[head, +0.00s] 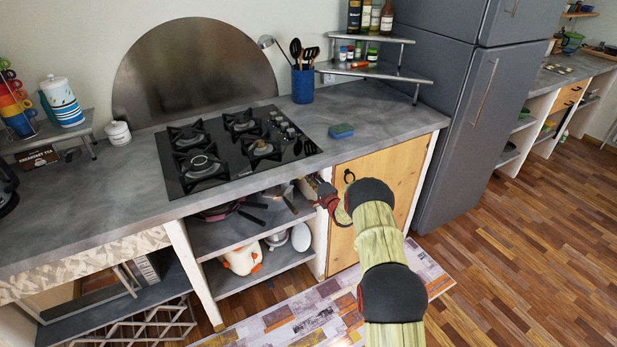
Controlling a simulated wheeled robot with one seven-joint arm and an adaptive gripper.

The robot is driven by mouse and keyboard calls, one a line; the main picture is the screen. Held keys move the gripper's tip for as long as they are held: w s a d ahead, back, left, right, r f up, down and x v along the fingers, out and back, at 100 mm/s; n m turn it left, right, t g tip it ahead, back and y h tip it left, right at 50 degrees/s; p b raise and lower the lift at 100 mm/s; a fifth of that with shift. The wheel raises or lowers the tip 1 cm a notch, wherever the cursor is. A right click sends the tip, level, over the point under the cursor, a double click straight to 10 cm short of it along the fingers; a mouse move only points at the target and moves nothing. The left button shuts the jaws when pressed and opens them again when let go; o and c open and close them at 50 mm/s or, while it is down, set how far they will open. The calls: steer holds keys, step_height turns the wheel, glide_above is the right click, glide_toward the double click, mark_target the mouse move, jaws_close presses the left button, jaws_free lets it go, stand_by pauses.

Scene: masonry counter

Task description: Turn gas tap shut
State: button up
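I cannot pick out a separate gas tap; it may be hidden or too small to tell. The black gas hob (222,165) is set in the grey counter, with a row of control knobs (283,125) along its right side. My gripper (316,184) is just below the counter's front edge, at the right end of the open shelves and the left side of the wooden cabinet door (385,180). Its fingers are small and dark here, so their opening and any contact are unclear.
Pans (225,211) lie on the upper shelf under the hob. A blue-green sponge (341,130) and a blue utensil holder (303,84) stand on the counter (380,120). The grey fridge (455,130) is at the right. A patterned rug (300,318) covers the floor in front.

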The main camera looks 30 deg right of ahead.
steer(key=shift+o, duration=1)
steer(key=shift+a, duration=0.1)
steer(key=s, duration=1.2)
steer(key=shift+d, duration=0.2)
